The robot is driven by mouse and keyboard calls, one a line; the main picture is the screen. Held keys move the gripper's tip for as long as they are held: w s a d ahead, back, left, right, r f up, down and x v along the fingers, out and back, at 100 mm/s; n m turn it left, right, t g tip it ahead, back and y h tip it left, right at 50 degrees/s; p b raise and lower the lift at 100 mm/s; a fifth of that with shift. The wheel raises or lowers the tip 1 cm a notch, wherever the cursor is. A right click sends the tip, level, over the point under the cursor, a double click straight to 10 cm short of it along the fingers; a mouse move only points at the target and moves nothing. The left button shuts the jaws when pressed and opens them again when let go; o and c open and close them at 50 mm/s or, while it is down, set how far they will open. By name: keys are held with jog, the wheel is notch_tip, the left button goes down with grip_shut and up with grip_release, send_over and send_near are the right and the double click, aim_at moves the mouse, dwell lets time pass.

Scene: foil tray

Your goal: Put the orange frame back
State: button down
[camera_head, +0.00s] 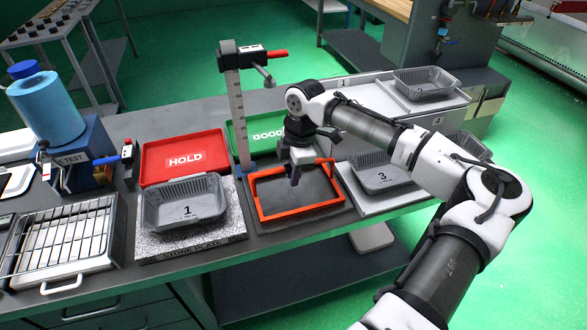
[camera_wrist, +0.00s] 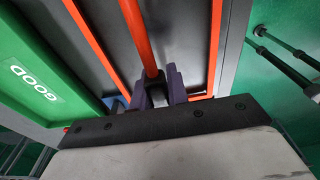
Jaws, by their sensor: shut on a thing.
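The orange frame (camera_head: 303,213) is a rectangular outline over a dark grey plate on the bench, between tray 1 (camera_head: 185,208) and tray 3 (camera_head: 375,178). I cannot tell whether it touches the plate. My gripper (camera_head: 294,178) points down over the frame. In the wrist view, its purple-grey fingers (camera_wrist: 160,88) are shut on an orange bar (camera_wrist: 138,32) of the frame. Two more orange bars run on either side, with dark surface between them. My gripper hides part of the frame in the head view.
A ruler post (camera_head: 237,115) with a red-handled clamp stands close behind left. The red HOLD tray (camera_head: 152,180) and green GOOD tray (camera_head: 234,130) lie behind. Tray 1 sits on a speckled stone plate (camera_head: 150,246). A wire rack (camera_head: 62,280) is far left.

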jog(key=shift+f, duration=0.2)
jog(key=c, duration=1.4)
grip_release()
jog(key=shift+o, duration=0.2)
jog(key=shift+r, duration=0.2)
jog(key=r, duration=0.4)
jog(key=d+r+b, duration=0.1)
jog(key=r, duration=0.3)
jog(key=r+b, duration=0.1)
jog(key=r, duration=0.3)
jog(key=shift+w+d, duration=0.15)
jog(key=shift+w, duration=0.05)
